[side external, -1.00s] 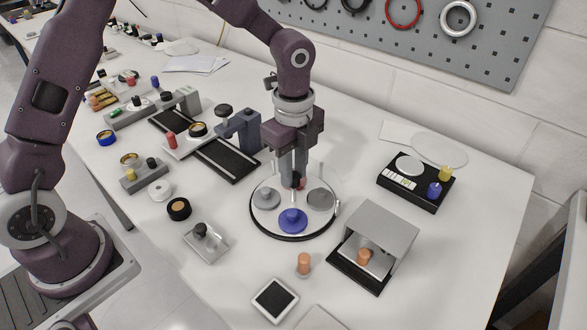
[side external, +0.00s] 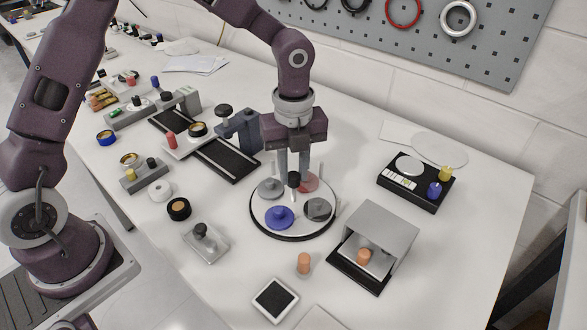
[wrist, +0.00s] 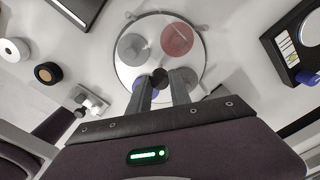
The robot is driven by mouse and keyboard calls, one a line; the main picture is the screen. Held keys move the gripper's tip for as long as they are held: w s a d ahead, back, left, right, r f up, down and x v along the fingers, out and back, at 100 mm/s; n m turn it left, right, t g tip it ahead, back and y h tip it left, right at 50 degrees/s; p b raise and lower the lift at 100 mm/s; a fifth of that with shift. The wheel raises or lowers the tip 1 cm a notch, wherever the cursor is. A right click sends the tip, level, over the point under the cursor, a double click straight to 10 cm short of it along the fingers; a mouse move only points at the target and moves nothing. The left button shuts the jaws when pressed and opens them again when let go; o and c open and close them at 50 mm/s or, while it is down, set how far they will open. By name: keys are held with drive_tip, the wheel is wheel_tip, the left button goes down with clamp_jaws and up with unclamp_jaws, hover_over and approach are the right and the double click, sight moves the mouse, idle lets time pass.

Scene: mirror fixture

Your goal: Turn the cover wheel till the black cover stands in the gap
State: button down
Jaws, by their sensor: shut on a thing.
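The cover wheel (side external: 262,226) is a round white disc with a dark rim. It carries a blue cover (side external: 280,217) at the front, a grey one (side external: 270,188) at the left, a darker grey one (side external: 318,209) at the right and a red translucent one (side external: 309,183) at the back. No cover is clearly black; I cannot tell whether the darker grey one is meant. My gripper (side external: 294,180) points down over the wheel's middle, shut on the black knob (wrist: 159,78). In the wrist view, the fingers partly hide the front covers. I cannot make out the gap for certain.
A grey hooded box (side external: 380,231) stands right of the wheel, with an orange-topped peg (side external: 304,263) before it. A blue-grey bracket (side external: 247,131) stands close behind left. A black scale (side external: 414,196) is further right. Small posts stand at the wheel's rim.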

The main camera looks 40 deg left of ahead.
drive_tip(key=shift+m, duration=10.3)
drive_tip(key=c, duration=1.2)
unclamp_jaws()
